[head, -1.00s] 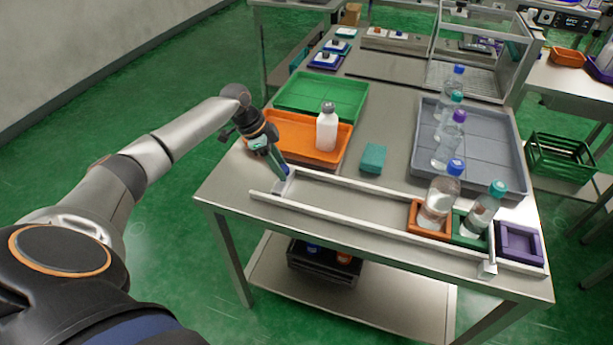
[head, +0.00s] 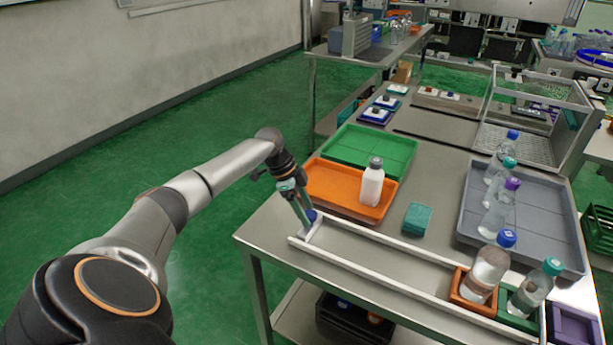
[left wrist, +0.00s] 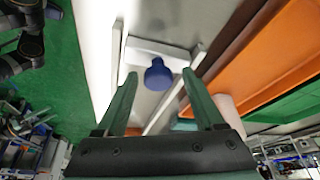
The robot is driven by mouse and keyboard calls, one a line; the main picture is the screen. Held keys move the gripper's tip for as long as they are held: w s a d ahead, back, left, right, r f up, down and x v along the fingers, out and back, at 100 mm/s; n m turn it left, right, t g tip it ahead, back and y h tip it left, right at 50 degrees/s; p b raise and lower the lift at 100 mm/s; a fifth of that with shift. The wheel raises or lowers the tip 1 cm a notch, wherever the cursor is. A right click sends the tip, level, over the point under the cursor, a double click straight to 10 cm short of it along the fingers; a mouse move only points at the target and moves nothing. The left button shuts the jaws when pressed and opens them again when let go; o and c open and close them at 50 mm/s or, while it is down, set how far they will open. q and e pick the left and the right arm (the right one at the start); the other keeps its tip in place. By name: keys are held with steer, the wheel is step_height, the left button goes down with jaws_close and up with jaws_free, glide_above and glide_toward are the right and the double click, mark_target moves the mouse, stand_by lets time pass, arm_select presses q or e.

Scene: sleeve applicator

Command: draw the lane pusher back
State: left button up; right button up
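The lane is a long channel between two pale rails (head: 395,272). The lane pusher, a white block with a blue knob (head: 312,215), stands at the lane's left end. In the left wrist view the blue knob (left wrist: 157,74) shows between the fingertips, with the white block (left wrist: 155,52) behind it. My left gripper (head: 304,208) points down at the knob. Its green fingers (left wrist: 159,78) are spread, with gaps on both sides of the knob; I cannot tell whether the tips reach past it. My right gripper is not in view.
At the lane's right end are an orange holder (head: 462,295) and a green holder (head: 510,318) with bottles, and an empty purple holder (head: 575,325). Behind the lane are an orange tray (head: 335,190) with a white bottle (head: 372,182), a teal block (head: 417,218) and a grey tray (head: 535,240) with bottles.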

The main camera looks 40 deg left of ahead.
arm_select(q)
steer(key=shift+o, duration=0.2)
steer(key=shift+d, duration=0.15)
steer(key=v, duration=1.2)
steer(key=shift+r, duration=0.25)
